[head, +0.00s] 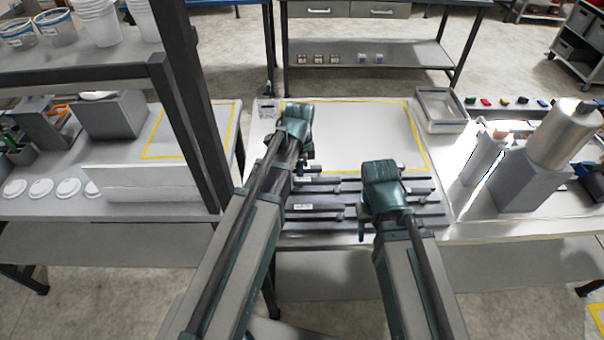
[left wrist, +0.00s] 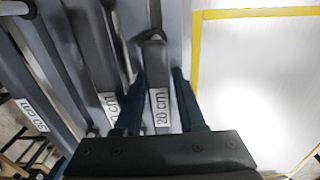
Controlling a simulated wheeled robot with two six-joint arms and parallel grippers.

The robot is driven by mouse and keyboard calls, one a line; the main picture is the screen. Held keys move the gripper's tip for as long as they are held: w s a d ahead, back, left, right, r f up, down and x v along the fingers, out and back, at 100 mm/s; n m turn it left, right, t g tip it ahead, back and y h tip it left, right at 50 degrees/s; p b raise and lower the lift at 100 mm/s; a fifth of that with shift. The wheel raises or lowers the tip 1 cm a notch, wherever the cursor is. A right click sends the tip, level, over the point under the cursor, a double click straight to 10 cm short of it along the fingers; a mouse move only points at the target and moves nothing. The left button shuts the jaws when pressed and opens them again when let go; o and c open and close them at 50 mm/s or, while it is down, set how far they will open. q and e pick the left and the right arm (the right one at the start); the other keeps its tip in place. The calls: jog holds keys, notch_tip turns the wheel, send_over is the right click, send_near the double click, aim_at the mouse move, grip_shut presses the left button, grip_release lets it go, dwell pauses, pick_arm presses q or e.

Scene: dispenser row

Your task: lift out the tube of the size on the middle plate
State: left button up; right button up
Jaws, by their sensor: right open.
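The dispenser row (head: 330,208) is a set of dark grey lanes on the table, partly hidden by my arms. My right gripper (head: 363,232) is open and empty at the row's near edge.
A yellow-taped white area (head: 365,130) behind the row is clear. A grey bin (head: 440,108) stands back right, and a large metal cylinder (head: 565,135) on a grey block stands right. A dark shelf post (head: 190,110) rises left of my left arm.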

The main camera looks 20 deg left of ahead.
pick_arm(q)
grip_shut()
jog(key=shift+r, duration=0.1)
pick_arm(e)
jog(key=shift+r, duration=0.1)
pick_arm(q)
notch_tip(320, 180, up, 10)
jog(key=p, duration=1)
pick_arm(e)
notch_tip(320, 180, up, 10)
